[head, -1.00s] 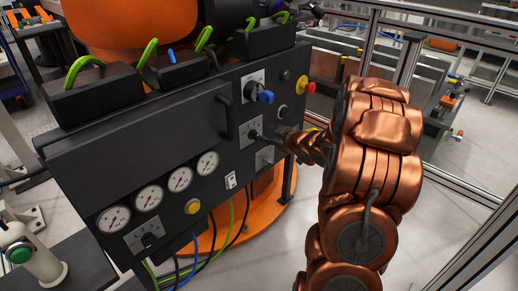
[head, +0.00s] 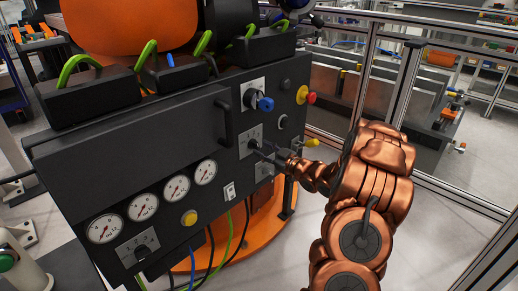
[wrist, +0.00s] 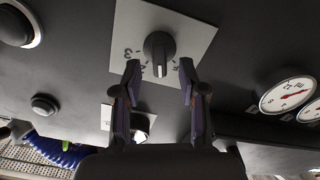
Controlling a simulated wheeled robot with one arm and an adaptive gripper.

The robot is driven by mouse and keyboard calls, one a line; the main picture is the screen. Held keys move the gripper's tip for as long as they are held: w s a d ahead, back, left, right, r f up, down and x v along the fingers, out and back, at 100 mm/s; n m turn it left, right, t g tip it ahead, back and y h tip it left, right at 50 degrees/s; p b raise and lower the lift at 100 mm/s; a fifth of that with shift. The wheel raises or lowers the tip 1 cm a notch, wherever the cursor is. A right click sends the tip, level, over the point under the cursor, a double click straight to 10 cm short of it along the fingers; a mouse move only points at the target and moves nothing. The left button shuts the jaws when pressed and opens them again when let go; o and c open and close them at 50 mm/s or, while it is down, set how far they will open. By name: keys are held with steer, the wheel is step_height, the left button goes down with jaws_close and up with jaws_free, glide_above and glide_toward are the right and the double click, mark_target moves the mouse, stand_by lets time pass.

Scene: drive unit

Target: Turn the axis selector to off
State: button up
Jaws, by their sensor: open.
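The black selector knob (wrist: 160,52) sits on a light square plate with a digit 3 and other marks, upside down in the wrist view. Its pointer ridge runs along the picture's vertical. My gripper (wrist: 160,77) is open, its two fingertips on either side of the knob's lower end with gaps to each side; whether they touch it cannot be told. In the head view the selector plate (head: 248,137) is on the panel's right part, the knob partly hidden by my gripper (head: 272,155). No label naming the selector is readable.
A metal-framed fence (head: 400,85) stands behind on the right.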

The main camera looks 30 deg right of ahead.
mark_target(255, 146)
steer(key=shift+x, duration=1.3)
steer(key=shift+c, duration=0.3)
jaws_close()
